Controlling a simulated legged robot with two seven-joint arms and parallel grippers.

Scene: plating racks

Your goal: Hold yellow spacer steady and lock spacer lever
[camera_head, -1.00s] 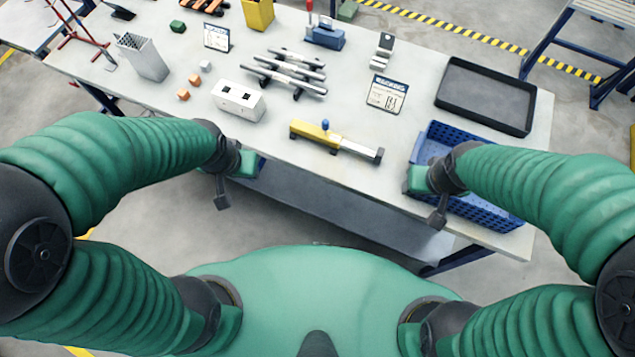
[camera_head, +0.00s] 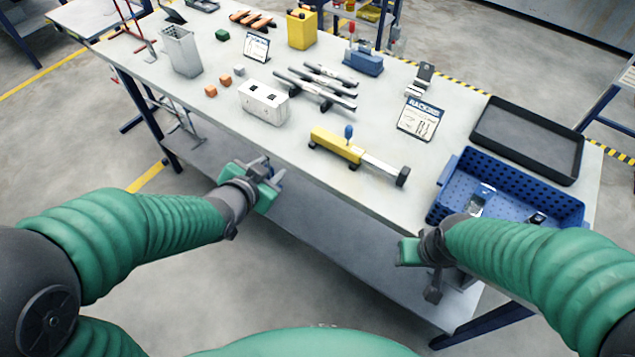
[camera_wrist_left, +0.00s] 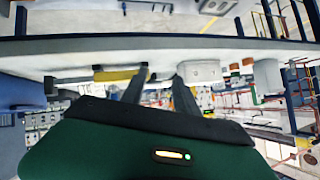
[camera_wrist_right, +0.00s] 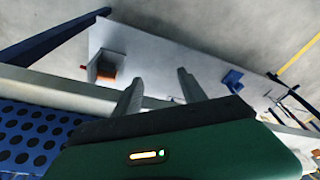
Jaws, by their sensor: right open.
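The yellow spacer (camera_head: 335,146) lies on the table near its front edge, with a silver rod and black foot (camera_head: 403,177) toward the right. Its blue-knobbed lever (camera_head: 348,131) stands up from the yellow body. The spacer also shows in the left wrist view (camera_wrist_left: 115,75). My left gripper (camera_head: 273,171) is open and empty, off the table's front edge, left of and nearer than the spacer. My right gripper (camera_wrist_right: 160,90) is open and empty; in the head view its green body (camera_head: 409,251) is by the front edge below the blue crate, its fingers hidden. Neither touches the spacer.
A blue crate (camera_head: 449,188) holding small metal parts stands right of the spacer, before a black tray (camera_head: 484,140). A white block (camera_head: 262,104), dark-and-silver rods (camera_head: 318,84) and a sign card (camera_head: 421,118) stand behind the spacer. Table surface around the spacer is clear.

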